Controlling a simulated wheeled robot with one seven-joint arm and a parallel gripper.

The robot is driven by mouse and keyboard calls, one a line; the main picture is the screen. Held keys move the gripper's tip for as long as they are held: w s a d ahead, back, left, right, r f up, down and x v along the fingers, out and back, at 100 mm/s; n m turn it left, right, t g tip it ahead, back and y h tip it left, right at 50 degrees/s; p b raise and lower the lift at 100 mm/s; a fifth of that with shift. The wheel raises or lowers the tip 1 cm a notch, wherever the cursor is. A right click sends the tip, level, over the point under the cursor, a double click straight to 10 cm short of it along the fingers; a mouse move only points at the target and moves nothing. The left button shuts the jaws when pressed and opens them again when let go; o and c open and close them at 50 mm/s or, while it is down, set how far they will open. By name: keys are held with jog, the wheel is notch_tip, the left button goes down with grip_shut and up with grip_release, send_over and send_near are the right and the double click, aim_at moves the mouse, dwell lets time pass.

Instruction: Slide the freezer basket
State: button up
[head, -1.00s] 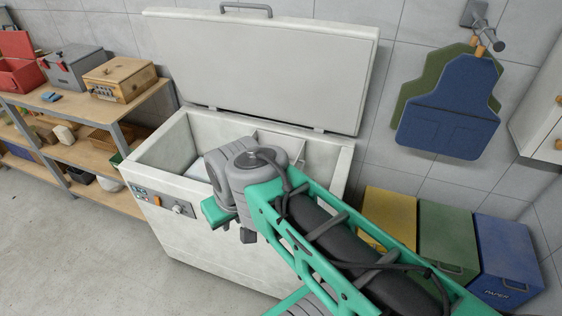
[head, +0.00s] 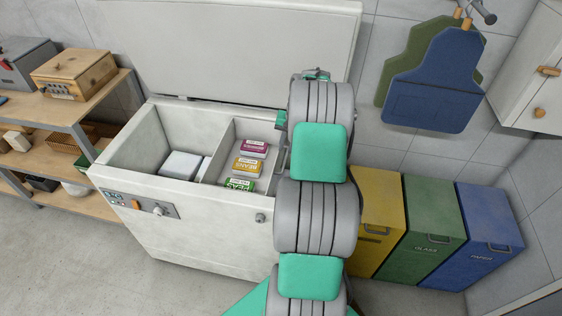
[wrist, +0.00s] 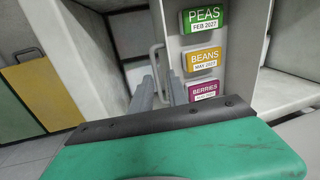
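The white freezer basket (head: 222,137) sits inside the open chest freezer, toward its right side. It holds packs labelled berries (head: 255,148), beans (head: 247,165) and peas (head: 239,185). The wrist view shows the basket wall (wrist: 171,30) with a grey bar handle (wrist: 154,58) on its outer side. My gripper (wrist: 160,88) is at this handle, its two grey fingers apart with the handle's lower end between or just beyond them. I cannot tell whether they touch it. In the head view my arm hides the gripper and the freezer's right end.
The freezer's lid (head: 240,50) stands raised behind. A white block (head: 181,165) lies in the left compartment. A shelf (head: 90,130) stands left. Yellow (head: 378,215), green (head: 432,230) and blue (head: 488,235) bins stand right. The floor in front is open.

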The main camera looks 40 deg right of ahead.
aim_at(284, 165)
jog(key=f, duration=0.3)
jog(key=f+p, duration=0.1)
jog(key=f, duration=0.5)
jog(key=shift+w+d, duration=0.2)
jog(key=shift+w, duration=0.15)
jog(key=shift+s+a+r, duration=0.15)
jog(key=shift+a, duration=0.05)
jog(key=shift+c, duration=0.3)
jog(key=shift+d, duration=0.1)
grip_shut()
